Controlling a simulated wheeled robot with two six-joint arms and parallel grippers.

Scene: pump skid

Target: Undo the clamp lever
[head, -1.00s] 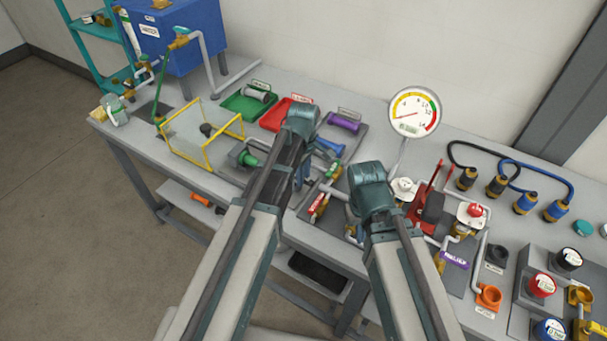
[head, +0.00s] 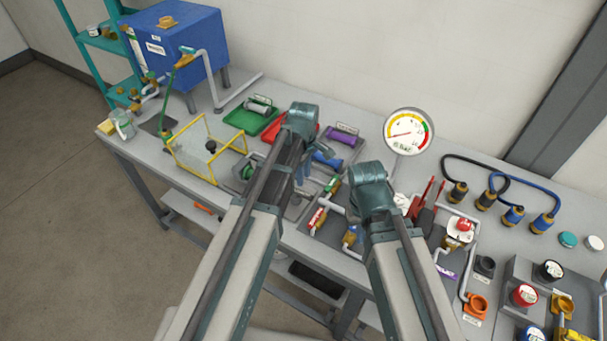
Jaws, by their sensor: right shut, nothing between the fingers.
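A red clamp with upright red lever arms (head: 427,200) and a dark part beside them stands on the bench, right of my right gripper. Its lower part is partly hidden by my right arm. My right gripper (head: 372,205) is shut and empty, left of the lever and apart from it in the picture; its fingertips are mostly hidden behind its own housing. My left gripper (head: 302,174) hangs above the middle of the bench, near a blue fitting (head: 327,160). Its fingers show only partly, so its opening is unclear.
A round gauge (head: 408,133) stands behind the clamp. Pipework with a red-knobbed valve (head: 464,226) is close on its right. Cables with plugs (head: 513,216) lie further right. A yellow-framed clear guard (head: 208,150) and a blue tank (head: 178,42) are at left.

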